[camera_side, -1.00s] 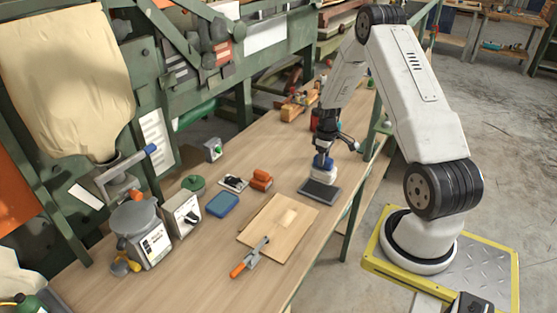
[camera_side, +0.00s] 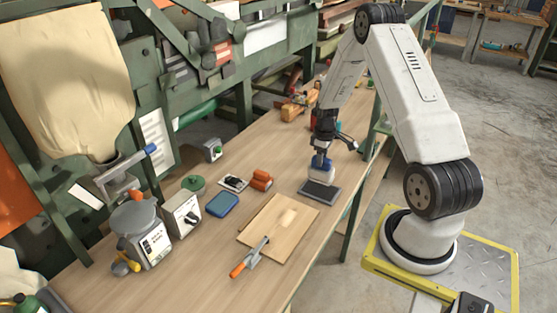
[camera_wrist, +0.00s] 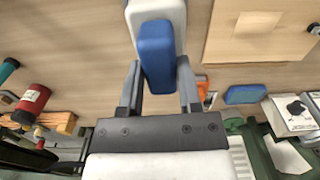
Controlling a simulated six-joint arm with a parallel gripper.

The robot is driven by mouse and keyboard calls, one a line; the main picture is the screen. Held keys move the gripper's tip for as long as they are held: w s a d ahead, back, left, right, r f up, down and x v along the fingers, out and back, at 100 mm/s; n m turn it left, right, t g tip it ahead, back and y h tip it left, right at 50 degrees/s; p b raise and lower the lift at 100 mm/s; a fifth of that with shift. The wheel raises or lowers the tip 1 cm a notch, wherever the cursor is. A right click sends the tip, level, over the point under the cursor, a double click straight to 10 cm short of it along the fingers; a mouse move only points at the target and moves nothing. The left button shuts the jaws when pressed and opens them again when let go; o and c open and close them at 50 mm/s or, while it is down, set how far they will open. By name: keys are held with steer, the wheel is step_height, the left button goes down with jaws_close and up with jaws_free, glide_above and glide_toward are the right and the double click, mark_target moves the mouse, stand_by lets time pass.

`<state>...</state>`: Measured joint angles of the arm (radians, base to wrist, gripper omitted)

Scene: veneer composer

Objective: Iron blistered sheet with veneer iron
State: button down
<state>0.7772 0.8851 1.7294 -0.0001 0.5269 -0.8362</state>
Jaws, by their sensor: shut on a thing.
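My gripper (camera_side: 321,156) is shut on the blue handle of the veneer iron (camera_side: 318,175), which has a white body. The iron is at the dark rest plate (camera_side: 320,192); whether it touches the plate I cannot tell. In the wrist view the blue handle (camera_wrist: 155,50) sits between my two fingers (camera_wrist: 158,88). The veneer sheet (camera_side: 272,236) lies flat on the bench to the left of the plate, with a paler raised patch, the blister (camera_side: 287,217), near its upper right part. The sheet's edge also shows in the wrist view (camera_wrist: 285,42).
An orange-handled tool (camera_side: 250,257) lies across the sheet's lower left edge. The bench front is clear.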

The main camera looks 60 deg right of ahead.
steer(key=w+a+n, duration=0.2)
steer(key=a+n, duration=0.6)
steer(key=a, duration=0.1)
steer(key=w+a+n, duration=0.1)
steer(key=a+n, duration=0.8)
steer(key=shift+w+a+r, duration=0.15)
steer(key=shift+w+r, duration=0.2)
steer(key=shift+r, duration=0.1)
steer(key=shift+f, duration=0.1)
steer(key=shift+f, duration=2.75)
steer(key=shift+f, duration=0.65)
steer(key=shift+d+r, duration=0.1)
steer(key=shift+d, duration=0.95)
